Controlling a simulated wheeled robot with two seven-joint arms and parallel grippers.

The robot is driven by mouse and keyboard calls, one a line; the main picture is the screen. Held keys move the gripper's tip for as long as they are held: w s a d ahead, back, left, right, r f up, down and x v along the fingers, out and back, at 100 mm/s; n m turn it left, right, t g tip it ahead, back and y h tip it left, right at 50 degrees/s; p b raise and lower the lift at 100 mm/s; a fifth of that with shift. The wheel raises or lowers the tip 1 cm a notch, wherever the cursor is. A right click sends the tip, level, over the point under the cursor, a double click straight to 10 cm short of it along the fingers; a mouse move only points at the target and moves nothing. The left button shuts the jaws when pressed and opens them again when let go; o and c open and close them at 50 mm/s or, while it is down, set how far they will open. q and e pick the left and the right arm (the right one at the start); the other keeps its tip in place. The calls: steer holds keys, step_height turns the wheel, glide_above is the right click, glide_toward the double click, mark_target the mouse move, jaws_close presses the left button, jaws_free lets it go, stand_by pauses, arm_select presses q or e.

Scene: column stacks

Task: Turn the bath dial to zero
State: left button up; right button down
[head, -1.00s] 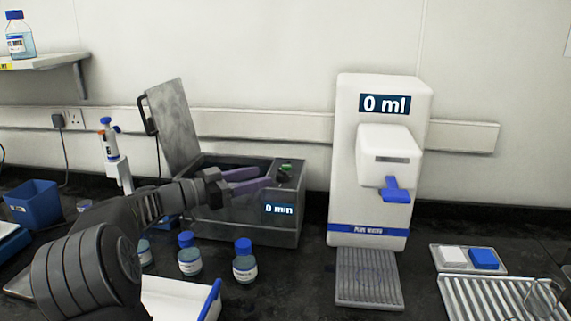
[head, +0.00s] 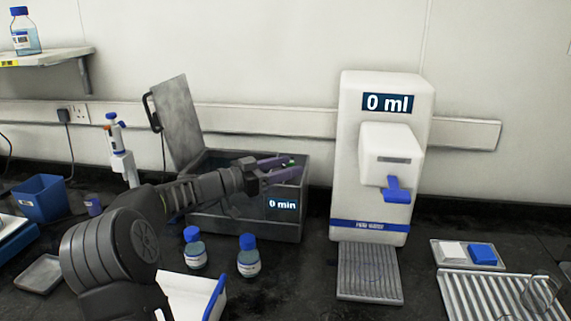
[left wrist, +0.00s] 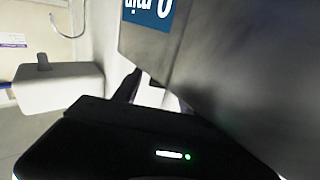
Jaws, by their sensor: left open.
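The grey bath (head: 240,225) stands on the dark bench with its lid raised at the back left. Its display (head: 283,204) reads "0 min"; it also shows upside down and cut off in the left wrist view (left wrist: 150,13). The dial is on the bath's top right; only a bit of green (head: 291,163) shows at the fingers, and the rest is hidden. My left gripper (head: 299,166) is open, its purple fingers over the dial area. I cannot tell whether they touch the dial. My right gripper is not in view.
Two blue-capped bottles (head: 249,257) stand in front of the bath. A white water dispenser (head: 345,150) reading "0 ml" stands to its right. A pipette on a stand (head: 122,160) and a blue bin (head: 38,200) are at the left.

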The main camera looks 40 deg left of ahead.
arm_select(q)
jaws_close()
stand_by(0.6)
